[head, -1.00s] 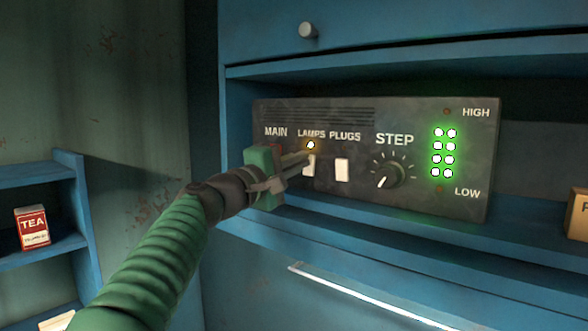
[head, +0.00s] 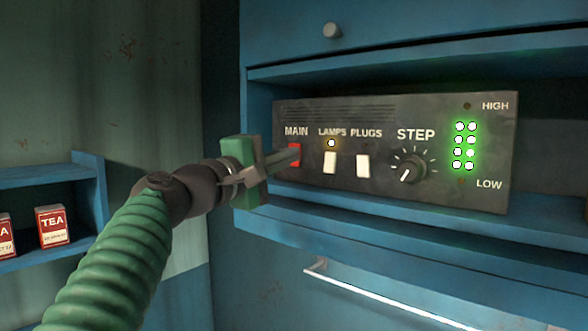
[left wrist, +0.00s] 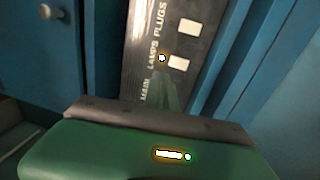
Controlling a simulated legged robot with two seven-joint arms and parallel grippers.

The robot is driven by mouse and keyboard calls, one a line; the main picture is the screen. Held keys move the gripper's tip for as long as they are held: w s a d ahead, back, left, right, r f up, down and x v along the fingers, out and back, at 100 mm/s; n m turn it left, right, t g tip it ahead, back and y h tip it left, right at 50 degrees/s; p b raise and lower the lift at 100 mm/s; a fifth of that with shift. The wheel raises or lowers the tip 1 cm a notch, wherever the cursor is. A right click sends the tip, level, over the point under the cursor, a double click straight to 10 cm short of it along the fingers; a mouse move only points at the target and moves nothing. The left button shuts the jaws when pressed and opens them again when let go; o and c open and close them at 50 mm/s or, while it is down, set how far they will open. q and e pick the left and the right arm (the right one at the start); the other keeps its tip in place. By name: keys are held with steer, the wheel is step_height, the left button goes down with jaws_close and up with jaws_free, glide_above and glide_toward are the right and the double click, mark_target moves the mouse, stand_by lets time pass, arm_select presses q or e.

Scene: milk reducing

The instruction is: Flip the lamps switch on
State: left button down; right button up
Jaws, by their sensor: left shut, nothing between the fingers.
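The control panel (head: 440,110) sits in a blue shelf recess. My left gripper (head: 293,155) is shut and empty. Its tips are left of the LAMPS switch and overlap the red MAIN switch (head: 294,148), partly hiding it. I cannot tell whether they touch it. My right gripper is not in view.
The white PLUGS switch (head: 362,167) and the STEP knob (head: 407,167) are to the right, beside lit green lights (head: 465,145). A drawer handle (head: 380,295) is below. Tea boxes (head: 53,226) stand on a shelf at left.

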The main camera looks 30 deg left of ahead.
arm_select(q)
steer(key=w+d+f+m+g+b, duration=0.1)
steer(key=d+f+m+g+b, duration=0.15)
steer(key=f, duration=1.25)
steer(key=w+d+f+m+g+b, duration=0.15)
steer(key=f+g, duration=0.25)
steer(key=f, duration=1.1)
steer(key=d+f+m+g+b, duration=0.1)
steer(key=d+f+g+b, duration=0.2)
steer(key=f, duration=1.2)
steer(key=s+d+f+m+g+b, duration=0.1)
steer(key=s+d+f+m+g, duration=0.1)
steer(key=s+f, duration=0.5)
steer(key=s+d+f+m+g+y+b, duration=0.1)
steer(key=s+f+m, duration=0.5)
steer(key=f, duration=0.9)
steer(key=s+d+f+m+g+b, duration=0.2)
steer(key=s+d+f+m+g, duration=0.2)
steer(key=s+d+f, duration=0.2)
step_height(320, 180, down, 5)
steer(key=shift+s+d+r+y+b, duration=0.15)
steer(key=shift+s+y+b, duration=0.25)
steer(key=shift+s, duration=0.55)
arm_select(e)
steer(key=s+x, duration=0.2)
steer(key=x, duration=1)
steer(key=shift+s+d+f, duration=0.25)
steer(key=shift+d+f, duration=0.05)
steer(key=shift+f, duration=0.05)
